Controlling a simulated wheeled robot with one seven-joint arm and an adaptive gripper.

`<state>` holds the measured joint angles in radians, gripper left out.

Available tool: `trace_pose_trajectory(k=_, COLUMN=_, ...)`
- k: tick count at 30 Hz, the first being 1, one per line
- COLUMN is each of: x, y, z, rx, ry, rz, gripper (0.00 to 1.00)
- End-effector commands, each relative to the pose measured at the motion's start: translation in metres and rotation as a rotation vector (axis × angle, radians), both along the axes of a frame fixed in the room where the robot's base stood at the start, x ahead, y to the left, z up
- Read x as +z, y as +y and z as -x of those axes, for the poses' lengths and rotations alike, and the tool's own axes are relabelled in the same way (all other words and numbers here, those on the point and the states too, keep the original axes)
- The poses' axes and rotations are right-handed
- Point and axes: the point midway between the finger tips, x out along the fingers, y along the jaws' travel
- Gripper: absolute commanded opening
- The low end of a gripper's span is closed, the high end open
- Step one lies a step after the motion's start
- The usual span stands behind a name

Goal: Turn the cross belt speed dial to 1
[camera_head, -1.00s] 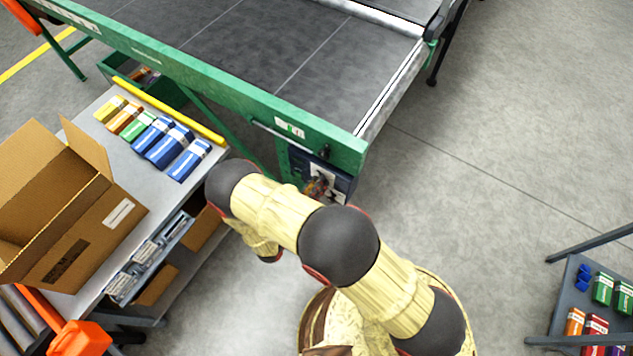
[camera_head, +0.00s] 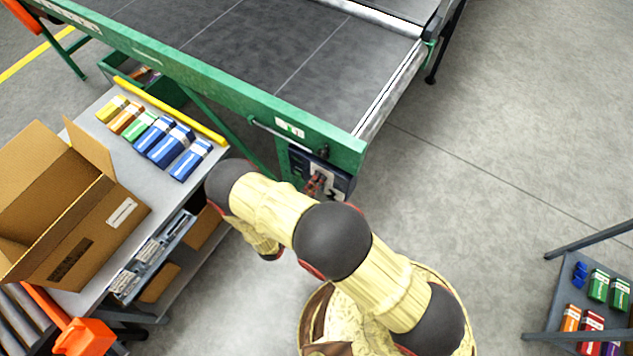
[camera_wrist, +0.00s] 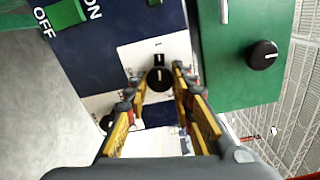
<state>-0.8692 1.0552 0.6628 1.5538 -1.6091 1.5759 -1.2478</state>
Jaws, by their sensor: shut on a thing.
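The dial (camera_wrist: 159,84) is a round black knob with a white pointer line, on a white plate (camera_wrist: 140,54) of the dark blue control panel (camera_wrist: 100,55). Its pointer line stands upright in the wrist view, toward a small dark mark above the knob; I cannot read that mark surely. My gripper (camera_wrist: 157,75) has its two yellow-and-black fingers on either side of the knob, shut on it. In the head view the panel (camera_head: 345,183) hangs under the green conveyor's corner, with my gripper (camera_head: 315,185) against it and the knob hidden.
A green-and-white ON/OFF switch (camera_wrist: 65,14) is at upper left in the wrist view. Another black knob (camera_wrist: 262,55) is on the green frame to the right.

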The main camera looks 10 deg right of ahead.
Motion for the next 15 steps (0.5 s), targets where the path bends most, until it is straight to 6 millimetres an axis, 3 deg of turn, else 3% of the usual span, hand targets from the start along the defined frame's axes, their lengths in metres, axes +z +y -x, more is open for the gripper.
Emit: trace_pose_trajectory(k=15, x=0.0001, y=0.0014, z=-0.0008, rx=0.003, ry=0.021, rz=0.026, gripper=0.00)
